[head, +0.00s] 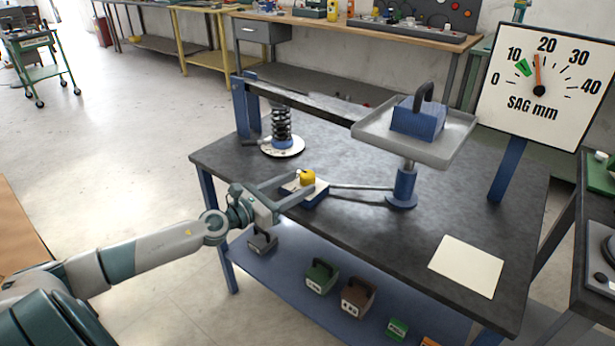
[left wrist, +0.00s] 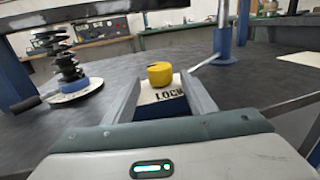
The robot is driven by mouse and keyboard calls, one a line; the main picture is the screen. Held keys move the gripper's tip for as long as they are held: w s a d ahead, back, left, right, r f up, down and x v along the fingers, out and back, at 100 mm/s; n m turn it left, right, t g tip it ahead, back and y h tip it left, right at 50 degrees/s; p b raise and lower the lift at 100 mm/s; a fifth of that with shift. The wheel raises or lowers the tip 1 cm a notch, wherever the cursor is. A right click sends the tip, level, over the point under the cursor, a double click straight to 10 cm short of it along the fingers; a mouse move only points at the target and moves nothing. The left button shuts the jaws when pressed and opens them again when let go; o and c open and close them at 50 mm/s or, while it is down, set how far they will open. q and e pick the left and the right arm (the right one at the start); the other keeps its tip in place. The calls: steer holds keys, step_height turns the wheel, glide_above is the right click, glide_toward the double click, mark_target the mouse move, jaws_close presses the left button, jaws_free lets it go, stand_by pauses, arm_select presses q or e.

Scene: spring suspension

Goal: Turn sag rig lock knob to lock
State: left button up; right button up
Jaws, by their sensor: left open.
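The yellow lock knob (head: 306,177) sits on a small block with a white top and blue sides (head: 312,199) near the table's front left edge. In the left wrist view the knob (left wrist: 160,76) stands upright, with a dark mark on top and the word LOCK (left wrist: 168,96) on the block in front of it. My left gripper (head: 293,190) is open, its fingers on either side of the knob block. In the left wrist view the fingertips (left wrist: 163,85) flank the knob with gaps; I see no contact. My right gripper is not in view.
A black spring (head: 281,124) stands on a white disc at the back left. A grey tray (head: 455,135) on a blue post carries a blue weight (head: 418,118). A sag dial (head: 545,85) stands at the right. A blank card (head: 466,266) lies front right. Weights sit on the lower shelf.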

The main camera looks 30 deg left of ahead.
mark_target(301, 182)
arm_select(q)
steer(key=shift+p+x, duration=0.5)
steer(key=shift+x, duration=1.7)
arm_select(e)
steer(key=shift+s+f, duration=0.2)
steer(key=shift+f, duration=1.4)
arm_select(q)
steer(key=c, duration=1)
